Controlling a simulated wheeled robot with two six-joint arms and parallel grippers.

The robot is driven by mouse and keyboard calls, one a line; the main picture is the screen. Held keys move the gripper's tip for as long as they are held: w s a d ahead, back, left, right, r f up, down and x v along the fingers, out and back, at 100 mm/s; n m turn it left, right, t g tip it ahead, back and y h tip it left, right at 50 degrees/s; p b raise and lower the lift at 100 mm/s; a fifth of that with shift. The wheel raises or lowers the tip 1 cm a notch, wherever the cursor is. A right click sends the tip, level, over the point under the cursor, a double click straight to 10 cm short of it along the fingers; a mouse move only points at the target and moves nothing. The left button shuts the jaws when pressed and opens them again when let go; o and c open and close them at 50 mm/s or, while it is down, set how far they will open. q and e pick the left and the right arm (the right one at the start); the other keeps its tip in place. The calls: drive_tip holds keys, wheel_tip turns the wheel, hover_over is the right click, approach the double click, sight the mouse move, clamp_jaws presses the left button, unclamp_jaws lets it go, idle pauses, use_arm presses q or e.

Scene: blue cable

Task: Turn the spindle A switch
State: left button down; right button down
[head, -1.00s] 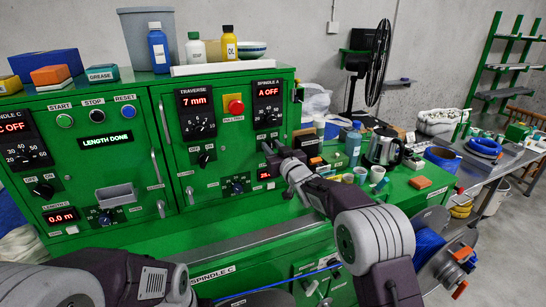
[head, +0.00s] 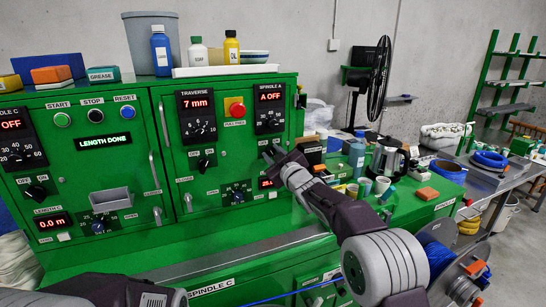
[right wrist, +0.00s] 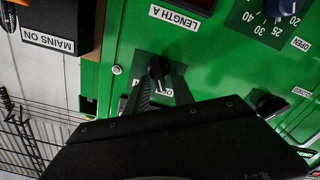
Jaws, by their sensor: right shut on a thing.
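The spindle A switch (right wrist: 159,66) is a black rotary knob on a dark plate on the green panel, seen upside down in the right wrist view. An "OFF" label shows beside it. My right gripper (right wrist: 160,86) has a finger on each side of the knob and is shut on it.
The red emergency button (head: 237,109) and the traverse knob (head: 204,162) are left of my right gripper. A length dial (head: 236,193) is below. Bottles, cups and a kettle (head: 386,160) crowd the bench at right. A "MAINS ON" box (right wrist: 50,25) sits beside the panel.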

drive_tip(key=shift+f, duration=0.1)
drive_tip(key=c, duration=1.5)
unclamp_jaws()
drive_tip(key=shift+s, duration=0.1)
drive_tip(key=shift+s+d+b, duration=0.15)
drive_tip(key=shift+s+b, duration=0.15)
drive_tip(key=b+v, duration=0.2)
drive_tip(key=v, duration=0.6)
drive_tip(key=shift+s+b, duration=0.15)
drive_tip(key=shift+b, duration=0.25)
drive_tip(key=shift+d, duration=0.1)
